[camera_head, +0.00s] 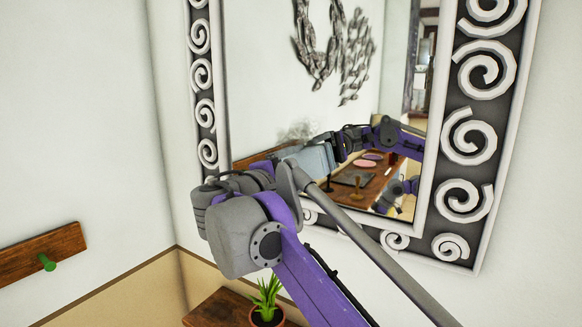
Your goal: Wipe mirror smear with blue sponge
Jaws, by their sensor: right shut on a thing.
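The mirror (270,110) hangs on the wall in a dark frame with white scrolls. A faint grey smear (297,131) shows on its glass, just above the sponge. My right gripper (290,161) is at the lower part of the mirror, shut on the blue sponge (314,157), a pale blue-grey block. The sponge is at or very near the glass; its reflection meets it, so I cannot tell exact contact. My forearm and wrist hide the lower left of the mirror. My left gripper is not directly in view.
A potted plant (267,300) stands on a wooden surface (215,307) below my arm. A wooden rail (42,254) with a green peg (47,262) is on the left wall. The glass reflects my arms, a table and a wall wreath.

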